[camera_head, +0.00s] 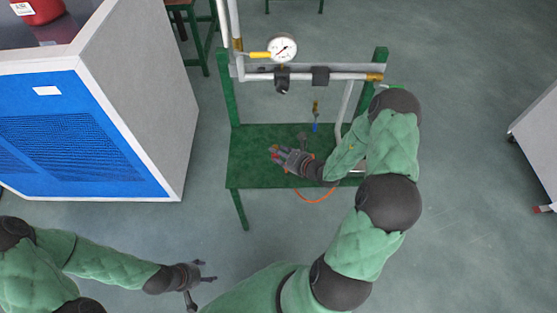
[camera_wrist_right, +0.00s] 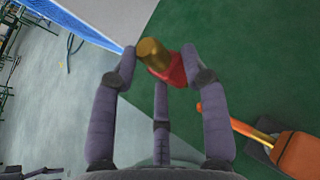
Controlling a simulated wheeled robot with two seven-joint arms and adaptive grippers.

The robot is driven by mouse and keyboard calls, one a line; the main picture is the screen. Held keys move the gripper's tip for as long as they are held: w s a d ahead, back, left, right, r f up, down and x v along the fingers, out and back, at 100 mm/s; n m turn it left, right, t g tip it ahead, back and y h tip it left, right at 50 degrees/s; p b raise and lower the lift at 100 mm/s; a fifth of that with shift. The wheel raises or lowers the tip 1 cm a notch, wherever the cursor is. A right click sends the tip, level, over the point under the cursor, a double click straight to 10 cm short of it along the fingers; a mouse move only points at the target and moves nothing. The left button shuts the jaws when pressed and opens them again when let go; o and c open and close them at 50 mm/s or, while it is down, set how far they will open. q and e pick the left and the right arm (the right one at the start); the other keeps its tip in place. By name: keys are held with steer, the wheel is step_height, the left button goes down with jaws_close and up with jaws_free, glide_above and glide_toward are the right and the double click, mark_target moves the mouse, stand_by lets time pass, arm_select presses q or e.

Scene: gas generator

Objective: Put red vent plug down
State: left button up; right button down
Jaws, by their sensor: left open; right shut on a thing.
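The red vent plug (camera_wrist_right: 173,73) has a red body and a brass-coloured cylindrical end. It sits between the fingers of my right gripper (camera_wrist_right: 160,66), which is shut on it. In the head view my right gripper (camera_head: 280,154) is over the left part of the green table (camera_head: 253,172), and a small bit of red shows at its fingertips. I cannot tell whether the plug touches the table. My left gripper (camera_head: 200,278) is open and empty, low in the head view, over the floor and away from the table.
An orange hose (camera_head: 318,201) hangs at the front edge. An orange tool (camera_wrist_right: 298,154) lies right of the plug. A blue-fronted cabinet (camera_head: 75,135) stands left.

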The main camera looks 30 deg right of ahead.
steer(key=shift+w+f, duration=0.35)
steer(key=shift+f, duration=0.05)
step_height(320, 180, down, 3)
steer(key=shift+w+d+f+b, duration=0.1)
steer(key=shift+w+f+b, duration=0.1)
steer(key=shift+b, duration=0.95)
steer(key=shift+s+r, duration=0.1)
steer(key=c, duration=0.6)
jaws_free()
steer(key=shift+f, duration=0.2)
steer(key=shift+c, duration=0.2)
